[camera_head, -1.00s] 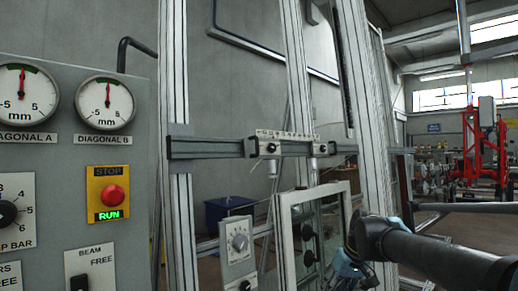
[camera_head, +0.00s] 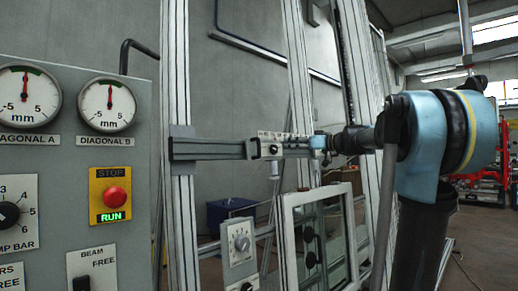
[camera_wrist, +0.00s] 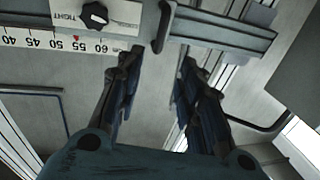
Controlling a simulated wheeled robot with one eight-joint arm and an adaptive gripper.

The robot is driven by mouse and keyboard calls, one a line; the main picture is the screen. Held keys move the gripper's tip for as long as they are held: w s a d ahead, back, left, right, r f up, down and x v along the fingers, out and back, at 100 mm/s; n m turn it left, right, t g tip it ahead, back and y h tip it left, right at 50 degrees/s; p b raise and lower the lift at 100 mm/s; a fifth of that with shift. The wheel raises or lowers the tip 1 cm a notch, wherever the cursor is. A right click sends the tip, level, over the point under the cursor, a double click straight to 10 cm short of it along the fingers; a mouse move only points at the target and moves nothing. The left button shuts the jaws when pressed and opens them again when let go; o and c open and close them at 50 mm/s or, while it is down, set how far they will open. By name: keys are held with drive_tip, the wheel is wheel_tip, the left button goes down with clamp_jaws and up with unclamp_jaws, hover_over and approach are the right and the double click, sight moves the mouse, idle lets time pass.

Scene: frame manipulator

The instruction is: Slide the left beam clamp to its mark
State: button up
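A numbered scale (camera_wrist: 30,40) has a small red mark (camera_wrist: 75,38) between 50 and 60.
A grey control panel (camera_head: 60,160) with gauges and a red stop button (camera_head: 114,197) stands at the left. A framed window (camera_head: 318,235) and a small knob box (camera_head: 238,240) are below the beam. Upright aluminium posts (camera_head: 176,80) flank the beam.

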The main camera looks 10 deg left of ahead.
sight(258, 144)
drive_tip(key=x, duration=1.7)
drive_tip(key=shift+w+a+r, duration=0.1)
drive_tip(key=shift+a, duration=0.1)
drive_tip(key=shift+c, duration=0.6)
clamp_jaws()
